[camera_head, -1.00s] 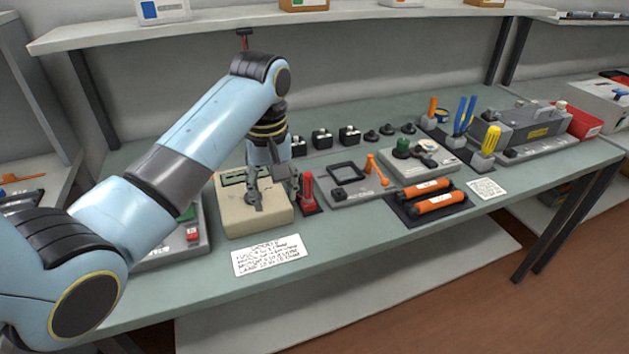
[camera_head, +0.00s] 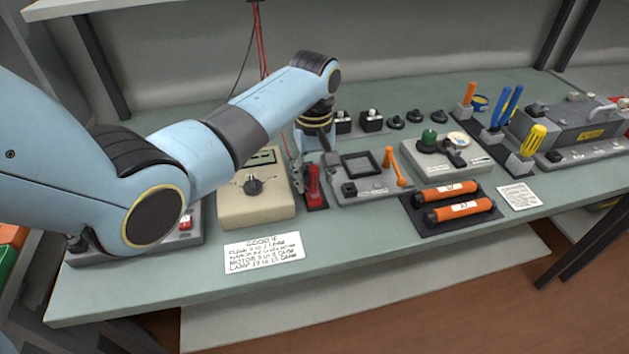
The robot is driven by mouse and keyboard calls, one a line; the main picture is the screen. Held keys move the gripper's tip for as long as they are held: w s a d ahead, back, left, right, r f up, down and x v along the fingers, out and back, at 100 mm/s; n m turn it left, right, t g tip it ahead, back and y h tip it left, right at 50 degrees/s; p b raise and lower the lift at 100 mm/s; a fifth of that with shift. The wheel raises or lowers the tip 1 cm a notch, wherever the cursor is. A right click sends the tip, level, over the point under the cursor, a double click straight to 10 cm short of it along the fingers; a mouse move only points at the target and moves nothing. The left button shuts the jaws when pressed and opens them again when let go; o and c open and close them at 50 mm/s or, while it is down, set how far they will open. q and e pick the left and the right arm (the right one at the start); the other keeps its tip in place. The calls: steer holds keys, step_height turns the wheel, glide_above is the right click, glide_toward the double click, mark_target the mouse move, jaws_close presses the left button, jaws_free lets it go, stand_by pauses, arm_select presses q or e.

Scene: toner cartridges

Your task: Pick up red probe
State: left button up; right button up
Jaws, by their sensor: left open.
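The red probe (camera_head: 313,182) stands in a small dark holder on the bench, just right of the beige meter (camera_head: 257,212). My left gripper (camera_head: 312,160) hangs from the blue arm, pointing down, just above and behind the probe. Its jaws are open, and their exact clearance from the probe is hard to judge. One finger is at the meter's right edge. My right gripper is out of view.
A grey fixture with an orange lever (camera_head: 395,168) stands right of the probe. Orange cylinders (camera_head: 457,211) lie on a dark pad further right. A printed card (camera_head: 262,252) lies in front of the meter. Red cables (camera_head: 262,50) hang behind the arm.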

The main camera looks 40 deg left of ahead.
arm_select(q)
steer(key=shift+s+f, duration=0.1)
steer(key=shift+f, duration=1.2)
steer(key=c, duration=0.9)
jaws_close()
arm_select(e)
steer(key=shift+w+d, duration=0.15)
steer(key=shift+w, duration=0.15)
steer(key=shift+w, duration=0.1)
